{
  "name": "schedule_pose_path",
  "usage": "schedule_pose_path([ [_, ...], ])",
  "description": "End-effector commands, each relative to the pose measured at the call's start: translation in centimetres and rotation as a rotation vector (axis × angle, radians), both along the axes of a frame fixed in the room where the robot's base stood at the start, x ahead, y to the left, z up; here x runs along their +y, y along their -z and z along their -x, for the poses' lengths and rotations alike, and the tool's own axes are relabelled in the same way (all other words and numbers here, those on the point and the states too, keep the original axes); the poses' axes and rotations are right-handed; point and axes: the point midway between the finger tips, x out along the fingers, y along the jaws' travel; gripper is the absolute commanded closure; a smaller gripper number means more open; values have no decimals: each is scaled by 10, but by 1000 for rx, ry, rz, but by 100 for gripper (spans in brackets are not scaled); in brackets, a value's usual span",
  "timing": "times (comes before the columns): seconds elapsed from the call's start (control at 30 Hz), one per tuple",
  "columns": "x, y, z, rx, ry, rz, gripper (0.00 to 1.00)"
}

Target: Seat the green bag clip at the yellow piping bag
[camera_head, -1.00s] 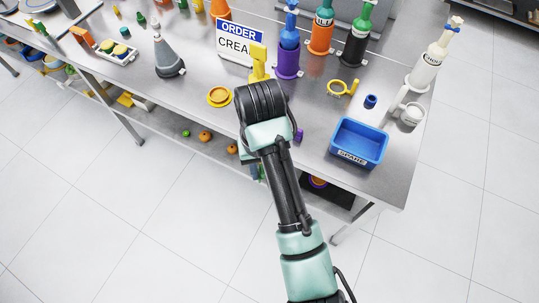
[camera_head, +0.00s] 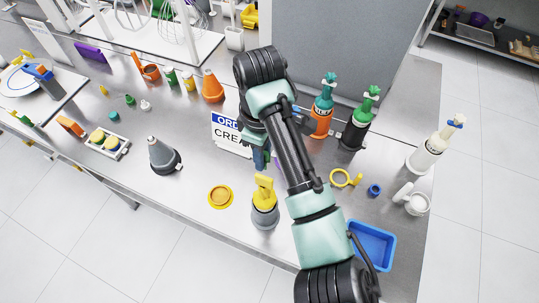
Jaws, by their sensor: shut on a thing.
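The yellow piping bag (camera_head: 264,187) stands upright in a grey holder (camera_head: 264,216) near the front of the steel table. My arm reaches over the table from the lower right and bends down at its far end. My gripper (camera_head: 261,160) hangs just behind and above the yellow bag's top, in front of the order sign. It is small and partly hidden by my own arm. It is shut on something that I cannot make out. I cannot pick out the green bag clip for certain.
The order sign (camera_head: 229,133) stands behind the yellow bag. A yellow round dish (camera_head: 220,196) lies to its left, and a grey cone (camera_head: 162,157) stands further left. A blue bin (camera_head: 372,243) sits front right.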

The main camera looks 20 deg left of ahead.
Motion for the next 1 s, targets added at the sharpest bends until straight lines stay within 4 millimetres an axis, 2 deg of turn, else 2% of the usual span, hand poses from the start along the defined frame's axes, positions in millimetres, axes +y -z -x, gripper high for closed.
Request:
schedule_pose_path([
  [0.43, 0, -1, 0, 1, 2, -2, 100],
  [1.0, 0, 47, 0, 0, 2, -1, 100],
])
